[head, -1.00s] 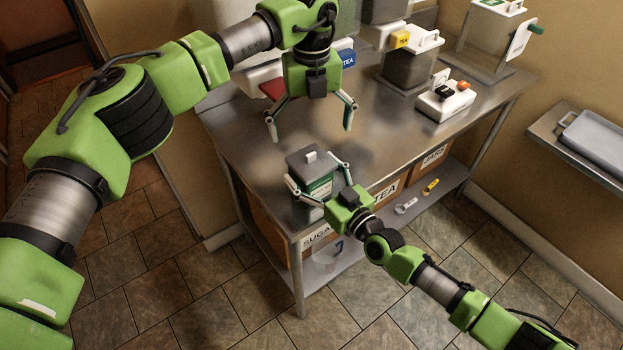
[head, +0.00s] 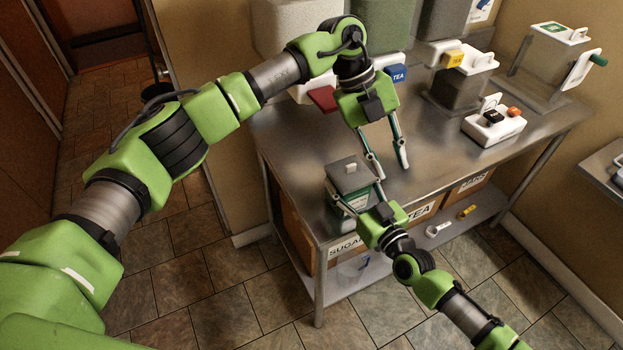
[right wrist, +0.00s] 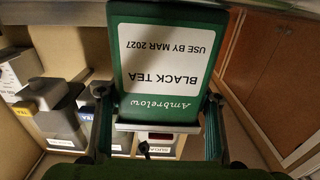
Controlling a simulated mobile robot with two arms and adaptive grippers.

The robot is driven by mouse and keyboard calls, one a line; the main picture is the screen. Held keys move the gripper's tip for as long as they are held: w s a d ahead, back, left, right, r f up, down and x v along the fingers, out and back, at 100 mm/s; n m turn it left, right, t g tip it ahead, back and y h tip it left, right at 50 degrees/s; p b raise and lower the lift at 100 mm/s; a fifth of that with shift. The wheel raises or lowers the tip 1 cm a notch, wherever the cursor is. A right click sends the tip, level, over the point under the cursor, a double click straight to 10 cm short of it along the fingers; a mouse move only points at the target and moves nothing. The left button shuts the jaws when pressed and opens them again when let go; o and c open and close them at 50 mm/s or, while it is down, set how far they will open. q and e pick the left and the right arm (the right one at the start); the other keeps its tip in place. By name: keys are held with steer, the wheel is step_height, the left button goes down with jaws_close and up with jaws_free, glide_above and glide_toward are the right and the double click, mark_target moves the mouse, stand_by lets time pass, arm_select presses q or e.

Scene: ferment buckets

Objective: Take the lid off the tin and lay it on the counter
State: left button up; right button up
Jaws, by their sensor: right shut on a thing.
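The tin (head: 365,200) is dark green with a white label and stands upright near the counter's front corner. Its grey lid (head: 338,178) with a light knob is on top. In the right wrist view the tin (right wrist: 122,97) appears upside down, its label reading "BLACK TEA". My right gripper (head: 362,205) is shut on the tin's body, a finger at each side. My left gripper (head: 389,173) is open and empty, pointing down just right of the lid in the head view. Its nearer finger overlaps the tin's right edge; I cannot tell whether it touches.
The steel counter (head: 290,150) is bare to the left of the tin and in the middle. A white block with dark and orange knobs (head: 495,124) stands at the right. Labelled boxes sit on the shelf below.

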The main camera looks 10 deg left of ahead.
arm_select(q)
step_height(320, 180, up, 10)
steer(key=s+n+h, duration=0.2)
steer(key=n+h, duration=0.2)
steer(key=h, duration=0.5)
steer(key=n+t+y, duration=0.1)
steer(key=n+t, duration=1)
steer(key=n, duration=0.6)
glide_toward(346, 168)
steer(key=x, duration=1.1)
steer(key=shift+d+r, duration=0.1)
jaws_close()
